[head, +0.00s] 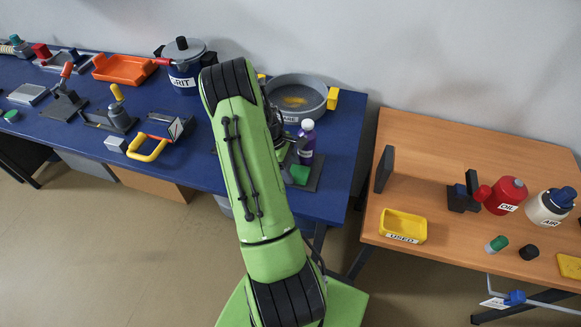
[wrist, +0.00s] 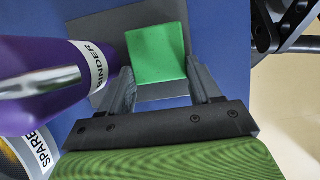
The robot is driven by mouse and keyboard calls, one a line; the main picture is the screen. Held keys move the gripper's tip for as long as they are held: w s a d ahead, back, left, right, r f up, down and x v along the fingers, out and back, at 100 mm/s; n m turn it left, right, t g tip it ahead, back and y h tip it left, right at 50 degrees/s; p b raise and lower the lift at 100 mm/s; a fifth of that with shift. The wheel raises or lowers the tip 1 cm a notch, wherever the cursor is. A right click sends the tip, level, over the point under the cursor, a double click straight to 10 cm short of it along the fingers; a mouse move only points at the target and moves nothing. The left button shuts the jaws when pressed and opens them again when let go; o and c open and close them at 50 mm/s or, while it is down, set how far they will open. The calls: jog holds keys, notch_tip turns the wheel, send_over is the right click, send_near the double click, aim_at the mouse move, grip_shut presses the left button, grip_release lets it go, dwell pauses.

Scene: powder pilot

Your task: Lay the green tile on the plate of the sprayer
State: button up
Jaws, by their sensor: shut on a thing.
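The green tile (wrist: 157,50) is between the two fingers of my gripper (wrist: 164,88), which is shut on it. In the head view the tile (head: 299,174) shows just right of my arm, over the dark grey plate (head: 316,174). The plate also shows behind the tile in the wrist view (wrist: 108,24). I cannot tell whether the tile touches the plate. The purple sprayer bottle (head: 306,145) stands at the back of the plate; in the wrist view the bottle (wrist: 62,85) is close by the left finger. My arm hides most of the gripper in the head view.
A round grey pan (head: 297,98) stands behind the bottle on the blue table (head: 343,130). A grit pot (head: 184,72), an orange tray (head: 123,69) and several tools are to the left. A wooden table (head: 430,146) with a yellow bin (head: 403,224) is right, across a gap.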

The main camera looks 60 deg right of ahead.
jog(key=o, duration=0.9)
jog(key=shift+f, duration=0.15)
jog(key=d+p+v, duration=0.1)
jog(key=p+v, duration=0.1)
jog(key=v, duration=1)
jog(key=w+a+r+t, duration=0.3)
jog(key=w+a+r, duration=0.3)
jog(key=a+r, duration=0.4)
jog(key=a+r+m+t, duration=0.1)
jog(key=a+r+t, duration=0.35)
jog(key=a, duration=0.75)
jog(key=s+a+r, duration=0.1)
jog(key=s+a, duration=0.2)
jog(key=a, duration=0.2)
jog(key=s+a+r+t, duration=0.1)
jog(key=s+a+r, duration=0.1)
jog(key=s+a, duration=0.2)
jog(key=s+a+r+t, duration=0.1)
jog(key=s+a, duration=0.2)
jog(key=a, duration=0.3)
jog(key=shift+s+r+m+t+y, duration=0.25)
jog(key=shift+s+r+m+y, duration=0.05)
jog(key=shift+s+r+m, duration=0.1)
